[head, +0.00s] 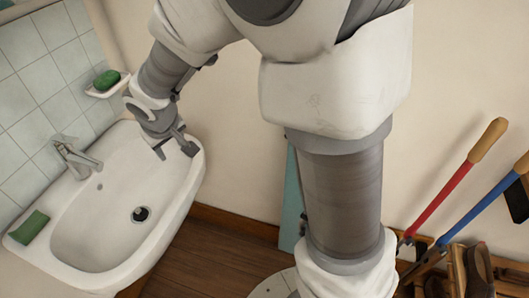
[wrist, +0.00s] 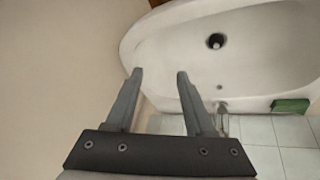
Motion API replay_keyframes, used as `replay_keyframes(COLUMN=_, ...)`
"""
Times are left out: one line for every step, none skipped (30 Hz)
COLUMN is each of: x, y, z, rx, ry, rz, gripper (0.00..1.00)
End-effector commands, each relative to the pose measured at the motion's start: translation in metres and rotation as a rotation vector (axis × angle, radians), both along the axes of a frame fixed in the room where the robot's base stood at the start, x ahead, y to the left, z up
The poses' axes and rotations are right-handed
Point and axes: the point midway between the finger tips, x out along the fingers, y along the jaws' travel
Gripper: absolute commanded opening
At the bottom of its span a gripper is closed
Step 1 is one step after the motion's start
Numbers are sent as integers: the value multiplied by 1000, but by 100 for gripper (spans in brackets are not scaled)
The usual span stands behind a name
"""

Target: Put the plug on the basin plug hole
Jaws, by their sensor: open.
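The white basin (head: 75,262) is fixed to the wall at the left in the head view and fills the upper right of the wrist view (wrist: 265,72). Its plug hole (head: 140,214) is a dark round spot in the bowl's floor, also seen in the wrist view (wrist: 215,41). I cannot tell whether the dark part is the bare hole or a plug in or on it. I see no separate plug. My gripper (head: 175,151) is open and empty, above the basin's right end and apart from the plug hole. Both fingers show in the wrist view (wrist: 160,73).
A metal tap (head: 76,157) rises from the basin's back edge. A green block (head: 30,227) lies on the left corner. Green soap (head: 107,80) sits in a wall dish near my wrist. Long-handled tools (head: 450,190) stand at the right. The bowl is otherwise clear.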

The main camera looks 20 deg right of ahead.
Motion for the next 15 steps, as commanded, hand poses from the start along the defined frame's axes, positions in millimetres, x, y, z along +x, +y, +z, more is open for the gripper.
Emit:
replay_keyframes(x=-8, y=-17, z=19, rx=-5, ry=-16, rz=-35, gripper=54)
replay_keyframes(x=-13, y=-27, z=28, rx=-10, ry=-20, rz=-54, gripper=54)
replay_keyframes(x=-21, y=-40, z=39, rx=-13, ry=-24, rz=-80, gripper=54)
replay_keyframes(x=-27, y=-49, z=47, rx=-15, ry=-26, rz=-99, gripper=54)
replay_keyframes(x=-34, y=-57, z=54, rx=-15, ry=-30, rz=-118, gripper=54)
replay_keyframes(x=-43, y=-69, z=64, rx=-15, ry=-31, rz=-143, gripper=54)
replay_keyframes(x=-51, y=-76, z=71, rx=-13, ry=-34, rz=-161, gripper=54)
replay_keyframes(x=-59, y=-84, z=77, rx=-11, ry=-36, rz=-178, gripper=54)
replay_keyframes(x=-70, y=-93, z=85, rx=-6, ry=-38, rz=-202, gripper=54)
replay_keyframes(x=-78, y=-100, z=90, rx=-2, ry=-39, rz=-217, gripper=54)
replay_keyframes(x=-87, y=-106, z=95, rx=4, ry=-39, rz=-234, gripper=54)
replay_keyframes(x=-99, y=-114, z=101, rx=12, ry=-41, rz=-256, gripper=54)
replay_keyframes(x=-107, y=-120, z=106, rx=19, ry=-41, rz=-270, gripper=54)
replay_keyframes(x=-117, y=-125, z=109, rx=28, ry=-42, rz=-286, gripper=54)
replay_keyframes(x=-129, y=-131, z=114, rx=40, ry=-43, rz=-303, gripper=54)
